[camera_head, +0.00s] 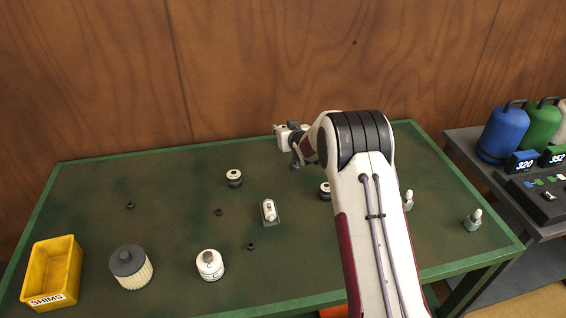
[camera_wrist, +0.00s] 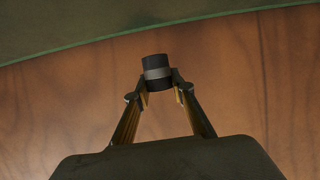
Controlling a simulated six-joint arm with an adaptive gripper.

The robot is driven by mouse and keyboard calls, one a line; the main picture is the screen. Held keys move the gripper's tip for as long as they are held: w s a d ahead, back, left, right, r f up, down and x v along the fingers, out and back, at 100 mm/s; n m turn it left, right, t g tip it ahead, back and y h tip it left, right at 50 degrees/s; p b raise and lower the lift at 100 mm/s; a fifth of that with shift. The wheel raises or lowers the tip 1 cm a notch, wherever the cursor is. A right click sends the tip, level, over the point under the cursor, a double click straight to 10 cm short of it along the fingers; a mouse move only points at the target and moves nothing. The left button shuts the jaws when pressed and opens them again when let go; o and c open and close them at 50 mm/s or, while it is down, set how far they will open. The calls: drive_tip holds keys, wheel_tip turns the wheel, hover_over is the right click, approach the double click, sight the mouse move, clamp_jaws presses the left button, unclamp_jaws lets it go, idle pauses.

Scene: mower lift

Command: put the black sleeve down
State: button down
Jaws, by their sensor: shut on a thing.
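My gripper (camera_wrist: 160,86) is shut on the black sleeve (camera_wrist: 157,70), a short dark cylinder with a grey band around it. The sleeve sits between the two fingertips in the wrist view. In the head view my gripper (camera_head: 296,162) is over the back part of the green-edged table (camera_head: 160,226), and the sleeve cannot be clearly made out there. In the wrist view the table's edge and the wood wall lie behind the sleeve.
Small black rings (camera_head: 219,212) lie about the table. A black-and-white round part (camera_head: 234,178), a grey block with a white fitting (camera_head: 269,212), a white canister (camera_head: 210,264), a filter (camera_head: 131,268) and a yellow bin (camera_head: 52,272) stand around. Bare tabletop lies between them.

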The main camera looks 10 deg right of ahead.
idle(0.3)
drive_tip(key=shift+f, duration=3.05)
drive_tip(key=shift+f, duration=1.85)
drive_tip(key=shift+f, duration=0.15)
drive_tip(key=c, duration=1.7)
unclamp_jaws()
drive_tip(key=shift+f, duration=0.1)
drive_tip(key=shift+r, duration=0.2)
drive_tip(key=shift+s, duration=0.1)
